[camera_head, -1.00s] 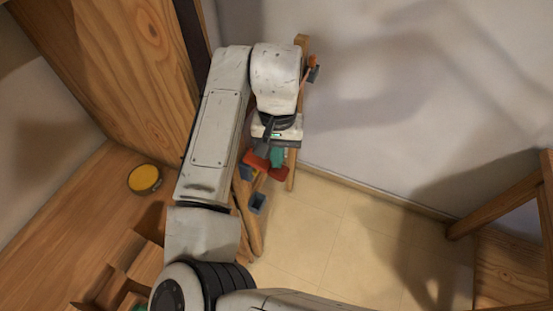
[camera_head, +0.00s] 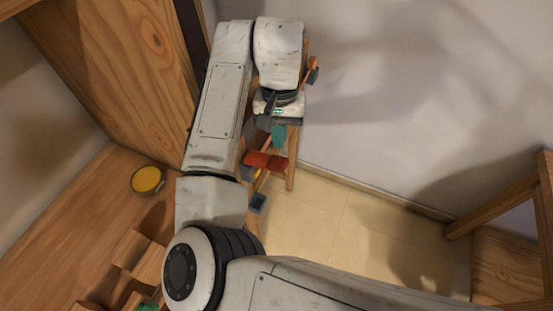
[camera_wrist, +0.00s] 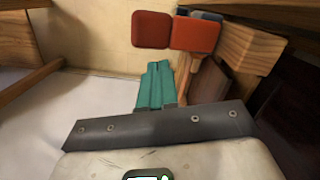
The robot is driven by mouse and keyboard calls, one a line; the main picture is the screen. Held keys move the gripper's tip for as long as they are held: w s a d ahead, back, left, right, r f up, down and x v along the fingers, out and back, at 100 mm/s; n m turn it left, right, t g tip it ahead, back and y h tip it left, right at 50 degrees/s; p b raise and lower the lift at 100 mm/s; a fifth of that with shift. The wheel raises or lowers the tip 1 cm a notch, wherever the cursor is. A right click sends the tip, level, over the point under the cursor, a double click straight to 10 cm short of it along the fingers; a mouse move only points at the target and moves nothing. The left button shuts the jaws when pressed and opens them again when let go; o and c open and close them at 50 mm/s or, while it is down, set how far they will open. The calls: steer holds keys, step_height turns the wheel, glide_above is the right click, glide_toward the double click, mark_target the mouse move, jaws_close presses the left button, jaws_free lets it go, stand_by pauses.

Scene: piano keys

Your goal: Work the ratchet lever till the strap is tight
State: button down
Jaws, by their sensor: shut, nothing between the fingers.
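My gripper (camera_head: 278,137) has teal fingers, pressed together and empty, pointing down the picture in the head view. In the wrist view the fingers (camera_wrist: 156,68) end just short of two red blocks. The red piece (camera_head: 264,161) lies a little below the fingertips in the head view. In the wrist view one red block (camera_wrist: 151,30) is left of the other red block (camera_wrist: 195,34), which seems to be on a wooden handle. I cannot tell whether this is the ratchet lever. I cannot make out a strap.
A wooden post (camera_head: 292,160) stands beside my gripper against the pale wall. A dark blue-grey block (camera_head: 258,202) is below the red piece. A yellow round dish (camera_head: 147,180) sits on the wooden surface at left. A wooden frame (camera_head: 500,200) stands at right, with open floor between.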

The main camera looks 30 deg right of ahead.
step_height(320, 180, up, 8)
steer(key=shift+w+d+p, duration=0.25)
steer(key=shift+w+p, duration=0.05)
steer(key=shift+w, duration=0.05)
stand_by(1.0)
steer(key=s+d+f+t+h, duration=0.1)
steer(key=s+d+f+h, duration=0.15)
steer(key=d, duration=0.35)
steer(key=s+d+f+n+t+h, duration=0.1)
steer(key=s+d+f, duration=0.1)
steer(key=d+f, duration=0.3)
steer(key=s+d+f+t+h, duration=0.1)
steer(key=s+d+f+h, duration=0.15)
steer(key=d, duration=0.55)
steer(key=s+a+f+n+y, duration=0.2)
steer(key=s+a+f, duration=0.4)
steer(key=s, duration=0.4)
steer(key=s+a+f+n+g+y, duration=0.1)
steer(key=s+a+f+n+y, duration=0.2)
steer(key=s+a+f, duration=0.4)
steer(key=s+f, duration=0.2)
steer(key=s, duration=0.1)
steer(key=shift+s+a+n, duration=0.15)
steer(key=shift+s+n, duration=0.15)
steer(key=shift+s, duration=0.05)
